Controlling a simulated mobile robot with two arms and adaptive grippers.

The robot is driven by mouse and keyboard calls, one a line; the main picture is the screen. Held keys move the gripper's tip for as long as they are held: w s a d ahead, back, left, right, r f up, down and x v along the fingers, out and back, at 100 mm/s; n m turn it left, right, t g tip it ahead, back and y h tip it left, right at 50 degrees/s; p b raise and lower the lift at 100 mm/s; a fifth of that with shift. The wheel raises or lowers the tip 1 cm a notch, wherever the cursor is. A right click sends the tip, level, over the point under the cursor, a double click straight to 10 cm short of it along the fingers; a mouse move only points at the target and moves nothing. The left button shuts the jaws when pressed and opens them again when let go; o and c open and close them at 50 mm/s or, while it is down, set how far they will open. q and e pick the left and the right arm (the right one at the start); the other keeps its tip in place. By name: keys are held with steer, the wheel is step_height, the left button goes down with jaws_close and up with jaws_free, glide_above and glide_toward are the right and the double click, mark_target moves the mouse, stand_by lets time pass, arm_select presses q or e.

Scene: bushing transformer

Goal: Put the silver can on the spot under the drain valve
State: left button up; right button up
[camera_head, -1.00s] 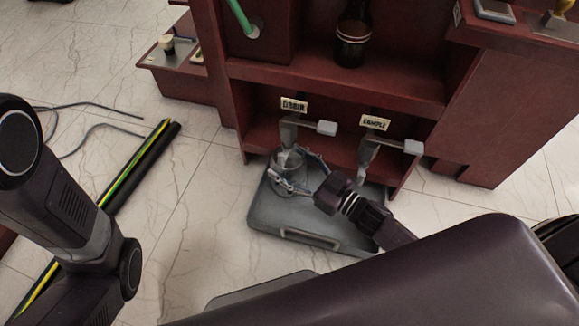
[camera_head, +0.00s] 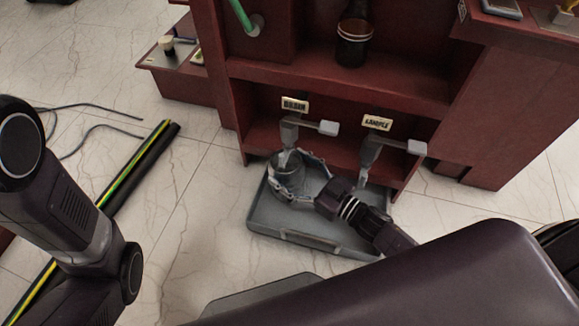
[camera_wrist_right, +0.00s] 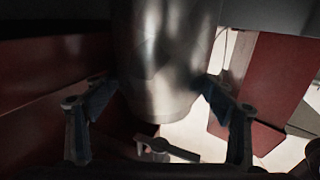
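The silver can (camera_head: 287,168) stands upright in the grey tray (camera_head: 262,217), below the tap labelled DRAIN (camera_head: 291,128). The tap's spout reaches down to the can's top. My right gripper (camera_head: 286,176) is open, with one finger on each side of the can. The can (camera_wrist_right: 166,55) fills the upper middle of the right wrist view between the spread fingers (camera_wrist_right: 160,88). Whether a fingertip still touches it is hard to tell. The spot under the can is hidden. My left arm is at the left; its gripper is out of view.
A second tap labelled SAMPLE (camera_head: 371,150) stands just right of the drain tap, close to my right wrist. The red cabinet (camera_head: 330,80) encloses the tray's back. A dark jar (camera_head: 352,43) is on the shelf above.

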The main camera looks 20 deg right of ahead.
steer(key=shift+o, duration=0.3)
steer(key=shift+r, duration=0.1)
steer(key=shift+r, duration=0.35)
steer(key=p+v, duration=0.5)
steer(key=v, duration=0.7)
steer(key=shift+p, duration=0.35)
steer(key=shift+r, duration=0.1)
